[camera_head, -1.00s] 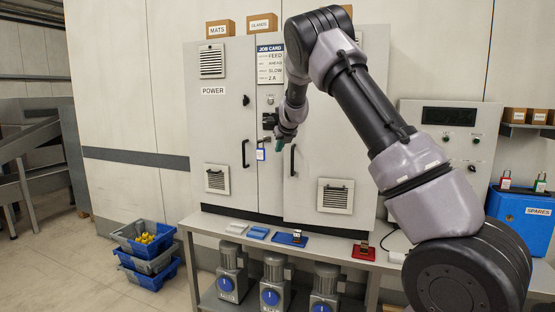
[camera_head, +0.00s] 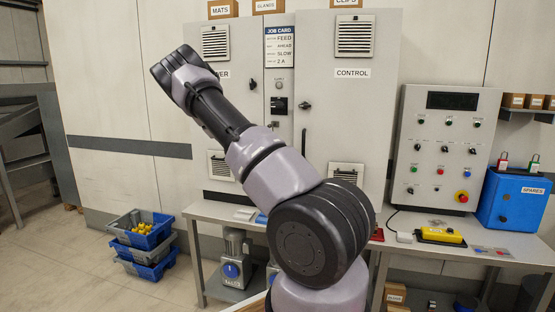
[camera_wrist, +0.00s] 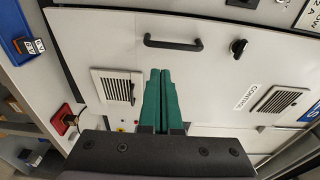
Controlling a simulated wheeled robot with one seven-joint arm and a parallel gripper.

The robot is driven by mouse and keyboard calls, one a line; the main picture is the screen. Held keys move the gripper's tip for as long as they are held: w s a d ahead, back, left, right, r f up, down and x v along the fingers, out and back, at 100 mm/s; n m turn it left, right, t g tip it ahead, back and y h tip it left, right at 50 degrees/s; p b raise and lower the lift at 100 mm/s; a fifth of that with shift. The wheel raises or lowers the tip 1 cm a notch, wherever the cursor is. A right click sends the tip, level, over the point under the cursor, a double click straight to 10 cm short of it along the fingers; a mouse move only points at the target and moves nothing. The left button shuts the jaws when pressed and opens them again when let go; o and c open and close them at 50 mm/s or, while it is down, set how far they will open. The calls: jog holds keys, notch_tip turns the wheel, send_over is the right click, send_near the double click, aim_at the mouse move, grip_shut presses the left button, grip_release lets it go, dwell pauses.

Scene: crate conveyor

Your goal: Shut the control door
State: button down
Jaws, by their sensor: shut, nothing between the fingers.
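The control door (camera_head: 375,110) is the pale right-hand cabinet door with a CONTROL label, a vent at top and bottom, a dark knob (camera_head: 304,105) and a bar handle (camera_head: 303,142). It stands at or close to its frame; I cannot tell whether it is flush. My arm hides its lower left part. In the wrist view the control door (camera_wrist: 200,75) appears turned, with its handle (camera_wrist: 173,43) beyond my fingertips and its knob (camera_wrist: 238,47) to the right. My gripper (camera_wrist: 160,72) has its green fingers together and empty, in front of the door. The head view hides it.
The power door stands at left, and a job card (camera_head: 280,47) is between the doors. A bench (camera_head: 225,211) runs below. Stacked crates (camera_head: 145,240) stand on the floor at left.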

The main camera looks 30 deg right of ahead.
jog(key=x, duration=1.3)
jog(key=shift+w+d, duration=0.2)
jog(key=shift+w, duration=0.15)
